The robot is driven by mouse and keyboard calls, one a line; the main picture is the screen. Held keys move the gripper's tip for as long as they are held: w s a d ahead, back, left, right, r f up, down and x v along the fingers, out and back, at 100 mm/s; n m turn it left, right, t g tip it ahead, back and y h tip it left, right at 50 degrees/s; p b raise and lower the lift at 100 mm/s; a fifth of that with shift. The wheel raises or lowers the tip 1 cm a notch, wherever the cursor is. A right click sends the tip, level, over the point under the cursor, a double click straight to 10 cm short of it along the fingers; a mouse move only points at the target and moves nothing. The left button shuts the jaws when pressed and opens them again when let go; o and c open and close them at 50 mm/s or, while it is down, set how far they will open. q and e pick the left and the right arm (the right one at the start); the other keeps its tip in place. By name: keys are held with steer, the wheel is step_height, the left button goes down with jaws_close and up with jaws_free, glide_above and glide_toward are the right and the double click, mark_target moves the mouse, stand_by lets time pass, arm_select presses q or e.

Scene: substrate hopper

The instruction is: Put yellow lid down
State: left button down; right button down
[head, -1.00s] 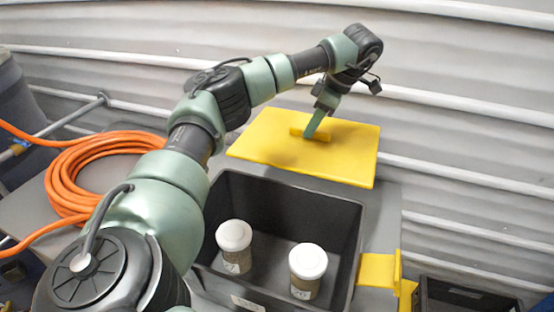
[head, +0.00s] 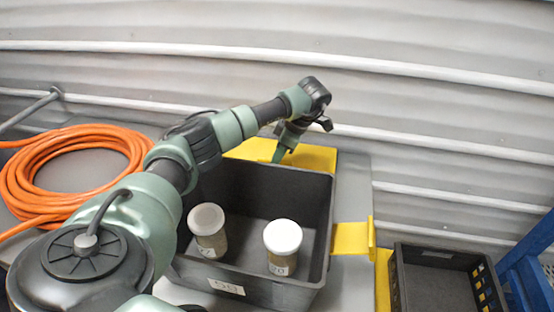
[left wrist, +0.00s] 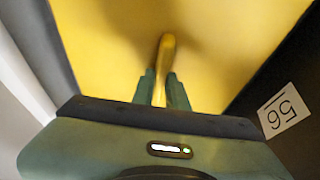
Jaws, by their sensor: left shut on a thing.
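The yellow lid (head: 316,157) is a flat panel behind the dark hopper bin (head: 262,180), low beside its far wall, partly hidden by my arm and the bin. In the left wrist view the lid (left wrist: 110,40) fills most of the picture, with a raised yellow handle (left wrist: 166,62). My left gripper (head: 278,157) is at the handle. In the left wrist view its green fingers (left wrist: 160,85) are on either side of the handle, shut on it. I cannot tell whether the lid rests on the surface. My right gripper is not in view.
An orange hose coil (head: 75,165) lies at left. A yellow bracket (head: 352,238) sits right of the bin, and a dark crate (head: 440,255) further right. A corrugated wall (head: 420,90) closes the back.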

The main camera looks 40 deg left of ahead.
arm_select(q)
steer(key=shift+f, duration=0.75)
steer(key=c, duration=1.4)
jaws_free()
steer(key=shift+f, duration=0.1)
